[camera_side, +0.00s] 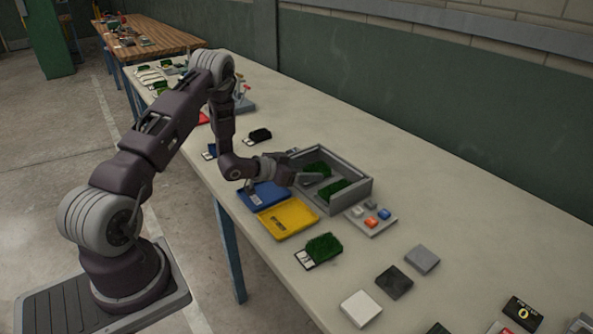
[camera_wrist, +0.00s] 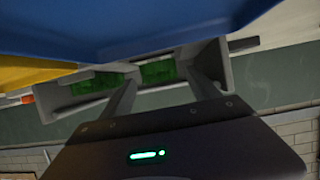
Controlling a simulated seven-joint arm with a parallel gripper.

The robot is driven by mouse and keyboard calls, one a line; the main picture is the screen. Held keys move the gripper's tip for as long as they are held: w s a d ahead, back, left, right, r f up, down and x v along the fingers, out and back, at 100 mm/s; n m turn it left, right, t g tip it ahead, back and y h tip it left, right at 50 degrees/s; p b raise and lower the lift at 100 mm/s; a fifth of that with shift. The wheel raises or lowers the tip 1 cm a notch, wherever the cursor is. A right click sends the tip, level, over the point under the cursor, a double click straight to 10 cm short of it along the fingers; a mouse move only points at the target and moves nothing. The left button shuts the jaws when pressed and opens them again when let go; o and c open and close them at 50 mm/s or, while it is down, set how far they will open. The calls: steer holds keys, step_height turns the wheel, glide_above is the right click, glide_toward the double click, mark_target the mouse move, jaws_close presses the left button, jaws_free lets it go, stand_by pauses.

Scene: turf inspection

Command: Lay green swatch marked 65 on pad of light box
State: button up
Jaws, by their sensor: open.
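A green turf swatch (camera_side: 322,247) with a white label lies on the table at the front; its number is too small to read. More green swatches (camera_side: 335,189) lie inside a grey open-topped box (camera_side: 366,186), also visible in the wrist view as green patches (camera_wrist: 158,72). I cannot tell which swatch is marked 65. I cannot pick out the light box or its pad with certainty. My gripper (camera_side: 285,181) is open over the blue tray beside the grey box. In the wrist view its fingers (camera_wrist: 160,82) are apart with no swatch held between them.
A blue tray (camera_side: 270,194) and a yellow tray (camera_side: 295,216) stand by the table's near edge. Grey, black and white blocks (camera_side: 394,282) lie farther right. A dark labelled swatch (camera_side: 260,135) lies behind my wrist.

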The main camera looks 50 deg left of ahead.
steer(key=v, duration=1.1)
steer(key=shift+s+a+r, duration=0.1)
steer(key=shift+s+r, duration=0.05)
steer(key=d+r+g+y, duration=0.2)
steer(key=d+r, duration=0.1)
steer(key=r, duration=0.5)
steer(key=d+r+g+y, duration=0.2)
steer(key=d+r, duration=0.1)
steer(key=r, duration=0.6)
steer(key=s+d+r+g+h, duration=0.1)
steer(key=s+d+r+g, duration=0.1)
steer(key=s+d, duration=0.6)
steer(key=s+d+r+g+h, duration=0.2)
steer(key=s+d, duration=0.7)
steer(key=s, duration=0.7)
steer(key=shift+s+d+r+h, duration=0.2)
steer(key=shift+s+r+h, duration=0.1)
steer(key=shift+r, duration=0.15)
